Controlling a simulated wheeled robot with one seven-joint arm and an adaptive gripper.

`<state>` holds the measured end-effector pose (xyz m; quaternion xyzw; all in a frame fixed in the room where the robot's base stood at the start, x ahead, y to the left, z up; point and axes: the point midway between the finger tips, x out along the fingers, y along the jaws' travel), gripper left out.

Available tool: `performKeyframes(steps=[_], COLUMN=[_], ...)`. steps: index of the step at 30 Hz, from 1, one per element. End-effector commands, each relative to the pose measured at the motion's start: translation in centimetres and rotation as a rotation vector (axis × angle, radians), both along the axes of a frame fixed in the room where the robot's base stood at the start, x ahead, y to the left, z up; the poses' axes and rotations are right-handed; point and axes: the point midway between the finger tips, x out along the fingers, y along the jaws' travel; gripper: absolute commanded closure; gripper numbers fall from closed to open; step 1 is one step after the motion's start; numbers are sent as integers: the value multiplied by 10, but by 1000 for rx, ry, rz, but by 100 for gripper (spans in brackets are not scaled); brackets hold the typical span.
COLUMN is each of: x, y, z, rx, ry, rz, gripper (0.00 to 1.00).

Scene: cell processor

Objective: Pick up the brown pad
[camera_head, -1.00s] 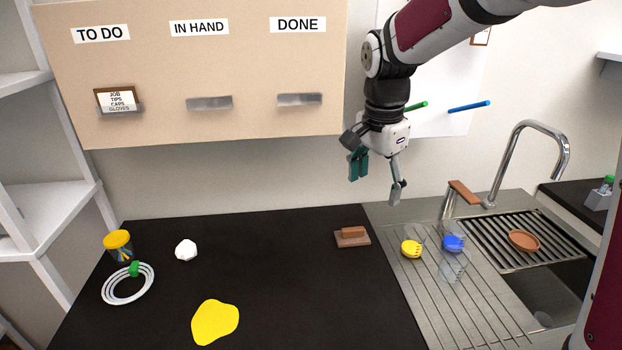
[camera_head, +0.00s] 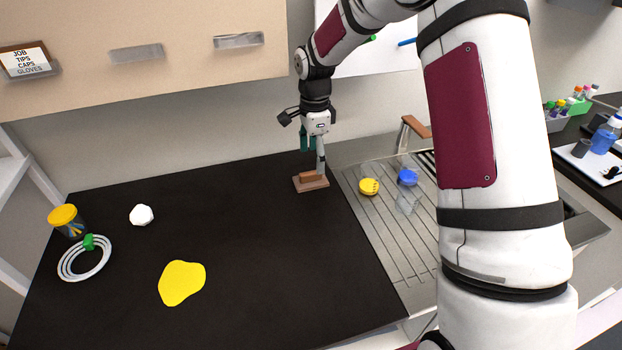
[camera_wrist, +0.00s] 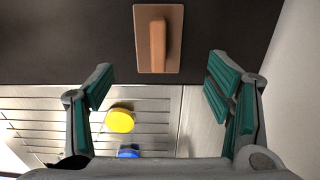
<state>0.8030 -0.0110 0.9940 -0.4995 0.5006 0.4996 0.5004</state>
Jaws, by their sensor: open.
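The brown pad (camera_head: 311,183) is a flat brown plate with a raised grip bar along its top. It lies on the black worktop (camera_head: 240,220) near its right edge, by the steel drainer. My gripper (camera_head: 312,160) is open and empty, just above the pad in the head view. In the wrist view the pad (camera_wrist: 159,38) is at the top centre, beyond the green-lined fingers (camera_wrist: 160,88) and not between them. The gap between fingertips and pad is hard to judge.
A yellow-capped container (camera_head: 369,187) and a blue-capped one (camera_head: 407,177) stand on the drainer (camera_head: 385,235) to the right. The worktop's middle is clear.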

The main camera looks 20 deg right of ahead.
Motion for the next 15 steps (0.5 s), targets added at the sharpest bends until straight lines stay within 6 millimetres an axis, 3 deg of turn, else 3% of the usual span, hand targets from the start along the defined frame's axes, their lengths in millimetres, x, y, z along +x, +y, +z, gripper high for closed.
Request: performKeyframes(steps=[8, 15], x=[-2, -3], y=[4, 10], z=[-20, -53], rx=[2, 1], ry=[4, 2], rz=[2, 2], gripper=[27, 27])
